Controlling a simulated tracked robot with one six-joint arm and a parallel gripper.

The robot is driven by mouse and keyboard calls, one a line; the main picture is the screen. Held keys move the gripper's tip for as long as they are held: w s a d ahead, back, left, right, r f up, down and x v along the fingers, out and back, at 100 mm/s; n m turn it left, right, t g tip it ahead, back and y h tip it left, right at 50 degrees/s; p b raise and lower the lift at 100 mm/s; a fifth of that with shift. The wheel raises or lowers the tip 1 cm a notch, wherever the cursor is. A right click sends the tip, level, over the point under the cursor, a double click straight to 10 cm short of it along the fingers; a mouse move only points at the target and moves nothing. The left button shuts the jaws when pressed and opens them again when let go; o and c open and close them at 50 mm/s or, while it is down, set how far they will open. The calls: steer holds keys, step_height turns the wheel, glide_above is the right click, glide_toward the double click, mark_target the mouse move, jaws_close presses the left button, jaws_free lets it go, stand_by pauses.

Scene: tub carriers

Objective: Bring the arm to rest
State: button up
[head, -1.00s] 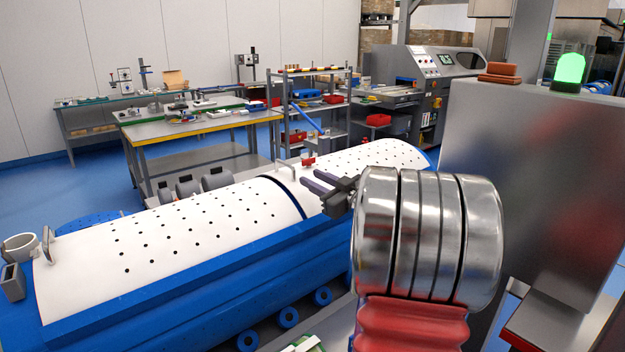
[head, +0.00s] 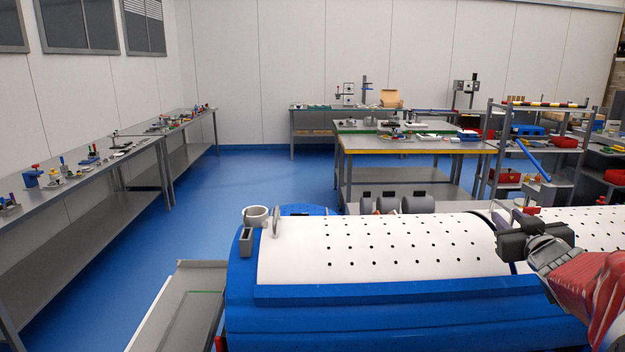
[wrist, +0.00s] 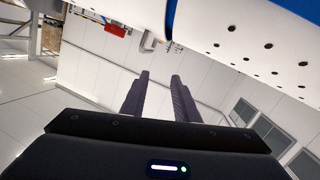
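My gripper (head: 528,232) is at the right of the head view, in front of the white perforated cover of a blue tub machine (head: 380,298). The red-sleeved arm behind it enters from the lower right edge. In the wrist view my gripper (wrist: 160,98) shows two dark fingers standing apart with a clear gap and nothing between them. The fingertips are hard to make out in the head view. The white perforated cover (wrist: 255,35) also shows at the upper right of the wrist view, apart from the fingers.
A workbench with a yellow edge (head: 400,150) stands behind the machine, with a shelf rack (head: 540,145) to its right. Long grey benches (head: 90,195) line the left wall. A grey tray-like chute (head: 180,310) is left of the machine. Blue floor (head: 250,180) is clear between them.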

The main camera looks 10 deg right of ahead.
steer(key=s+a+f+g+y, duration=0.2)
steer(key=s+a+f, duration=0.3)
steer(key=s+a, duration=0.3)
steer(key=s+a+f+g+y, duration=0.2)
steer(key=s+a, duration=0.6)
steer(key=a, duration=0.8)
steer(key=s+a+f+n+g+y, duration=0.1)
steer(key=s+a+f+g, duration=0.5)
steer(key=s+a, duration=0.3)
steer(key=a+f, duration=0.1)
steer(key=a, duration=0.2)
steer(key=shift+a+f+y, duration=0.4)
steer(key=shift+d, duration=0.1)
